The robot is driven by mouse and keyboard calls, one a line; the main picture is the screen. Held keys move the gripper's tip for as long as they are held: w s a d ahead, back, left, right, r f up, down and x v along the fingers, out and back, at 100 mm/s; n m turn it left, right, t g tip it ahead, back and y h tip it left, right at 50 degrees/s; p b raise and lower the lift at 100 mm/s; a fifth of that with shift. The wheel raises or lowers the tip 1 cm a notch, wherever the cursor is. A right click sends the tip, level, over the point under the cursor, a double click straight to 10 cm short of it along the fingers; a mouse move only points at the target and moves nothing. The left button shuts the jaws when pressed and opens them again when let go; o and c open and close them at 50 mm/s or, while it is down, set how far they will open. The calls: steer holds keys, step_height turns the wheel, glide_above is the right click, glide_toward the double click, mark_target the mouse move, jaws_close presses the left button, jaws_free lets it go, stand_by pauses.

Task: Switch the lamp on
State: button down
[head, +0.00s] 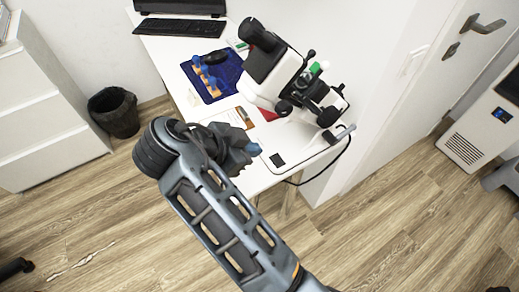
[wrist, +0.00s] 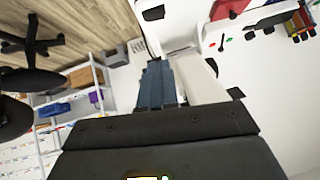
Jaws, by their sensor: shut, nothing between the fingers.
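A black and white instrument (head: 272,66), which looks like a slit lamp, stands on the white desk (head: 205,112) in the head view. It has black knobs and levers, and a green knob (head: 315,68) shows on its right side. I cannot tell which part is its switch or whether its light is lit. My gripper (head: 253,149) is shut and empty, with bluish fingertips over the desk's front part, nearer the camera than the instrument and apart from it. In the wrist view the shut fingers (wrist: 158,82) show at the centre beside a pale block I cannot identify.
A blue mat (head: 211,77) with small blue-topped pieces, a black mouse (head: 215,57) and a keyboard (head: 180,27) lie on the desk. A dark cable hangs off its right side. A black bin (head: 114,112) stands left; open wooden floor (head: 370,205) lies in front.

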steer(key=shift+s+a+r, duration=0.15)
steer(key=shift+a+r, duration=0.05)
steer(key=shift+r, duration=0.05)
steer(key=shift+f, duration=0.1)
steer(key=b, duration=0.3)
steer(key=w+b, duration=0.1)
steer(key=b, duration=0.2)
steer(key=shift+a+f, duration=0.15)
steer(key=shift+a, duration=0.15)
steer(key=shift+r, duration=0.2)
